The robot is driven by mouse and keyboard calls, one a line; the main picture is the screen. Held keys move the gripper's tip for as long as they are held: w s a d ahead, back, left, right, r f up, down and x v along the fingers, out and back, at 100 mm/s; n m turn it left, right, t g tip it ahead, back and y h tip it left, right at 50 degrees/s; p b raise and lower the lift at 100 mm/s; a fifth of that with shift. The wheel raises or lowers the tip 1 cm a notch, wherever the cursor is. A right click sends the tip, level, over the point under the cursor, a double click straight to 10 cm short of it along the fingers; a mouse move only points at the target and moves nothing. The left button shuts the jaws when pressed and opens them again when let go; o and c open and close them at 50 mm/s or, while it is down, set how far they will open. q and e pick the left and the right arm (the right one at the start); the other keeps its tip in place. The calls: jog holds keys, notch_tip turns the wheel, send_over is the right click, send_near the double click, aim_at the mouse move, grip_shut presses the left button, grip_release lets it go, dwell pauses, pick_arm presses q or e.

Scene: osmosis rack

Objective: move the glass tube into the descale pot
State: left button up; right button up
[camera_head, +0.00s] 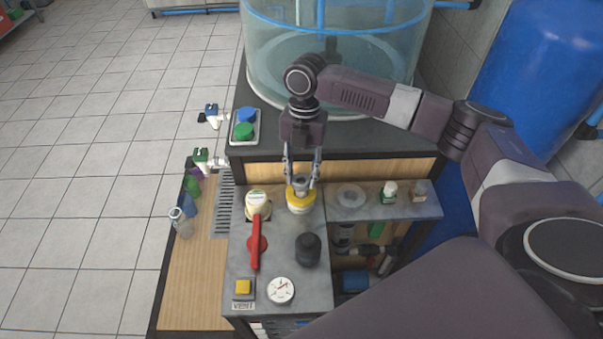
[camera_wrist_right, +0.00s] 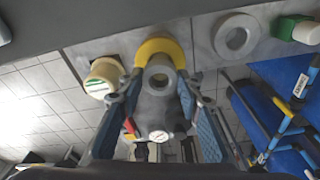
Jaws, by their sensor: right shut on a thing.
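My right gripper (camera_head: 301,180) points down over the grey bench top, with its fingers shut on a grey tube-like piece (camera_head: 300,184), which I take to be the glass tube. In the right wrist view, the tube's round end (camera_wrist_right: 159,72) shows between the fingers (camera_wrist_right: 160,98). Directly below it is a round pot with a yellow rim (camera_head: 300,205), which also shows in the wrist view (camera_wrist_right: 160,46). Tube and pot line up; I cannot tell how far the tube is inside it. Which vessel is the descale pot is not legible. My left gripper is out of view.
A cream-capped container (camera_head: 257,201) and red lever (camera_head: 256,242) stand close left. A black knob (camera_head: 308,247) and gauge (camera_head: 281,290) are in front. A pale ring (camera_head: 351,196) and small bottles (camera_head: 389,190) are right. A clear tank (camera_head: 335,60) stands behind.

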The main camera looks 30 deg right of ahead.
jog(key=shift+f, duration=0.15)
jog(key=shift+f, duration=1.1)
jog(key=o, duration=1.3)
jog(key=shift+r+p, duration=2.15)
jog(key=shift+r, duration=1.8)
